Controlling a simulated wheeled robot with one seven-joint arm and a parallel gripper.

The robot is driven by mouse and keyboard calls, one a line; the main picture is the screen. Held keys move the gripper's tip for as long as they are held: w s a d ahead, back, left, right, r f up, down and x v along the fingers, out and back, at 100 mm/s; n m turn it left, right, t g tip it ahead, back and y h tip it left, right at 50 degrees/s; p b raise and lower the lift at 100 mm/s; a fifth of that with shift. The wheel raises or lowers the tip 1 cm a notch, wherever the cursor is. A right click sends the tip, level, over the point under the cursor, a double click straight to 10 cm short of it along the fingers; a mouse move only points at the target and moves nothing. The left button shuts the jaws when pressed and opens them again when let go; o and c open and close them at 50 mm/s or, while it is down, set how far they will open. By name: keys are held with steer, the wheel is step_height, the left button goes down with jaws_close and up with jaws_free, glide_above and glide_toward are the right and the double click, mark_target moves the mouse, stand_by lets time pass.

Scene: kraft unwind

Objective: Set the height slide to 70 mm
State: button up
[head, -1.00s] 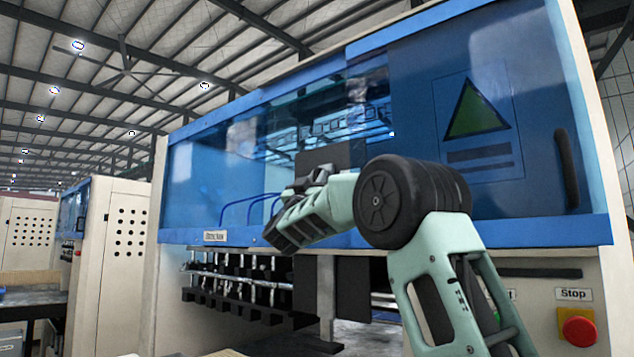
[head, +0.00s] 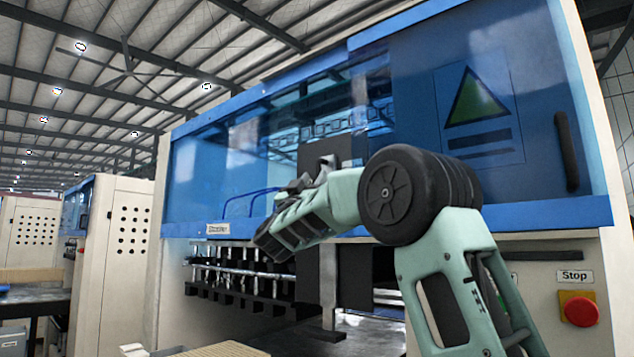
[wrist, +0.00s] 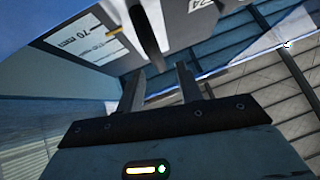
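A white label reading "70 mm" (wrist: 88,38) shows on a pale surface at the upper left of the wrist view. A dark bar, perhaps the slide's handle (wrist: 153,38), sticks out from that surface to the right of the label. My gripper (wrist: 159,76) is open, its two fingers apart with nothing visibly held. The bar lies above the fingertips in the picture, in line with the gap; whether it is between them I cannot tell. In the head view my gripper's end (head: 272,243) is in front of the machine's lower window edge, its fingers not clear.
The blue-windowed machine (head: 215,190) fills the middle and right. A row of black blocks on rods (head: 240,275) sits below the gripper. A red stop button (head: 578,309) is at the lower right. Another cream cabinet (head: 120,250) stands at the left.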

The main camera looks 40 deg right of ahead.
steer(key=b+v, duration=0.5)
steer(key=v, duration=0.7)
steer(key=shift+a+f+b, duration=0.25)
steer(key=shift+f+b, duration=0.05)
steer(key=shift+b, duration=0.05)
steer(key=shift+a, duration=0.1)
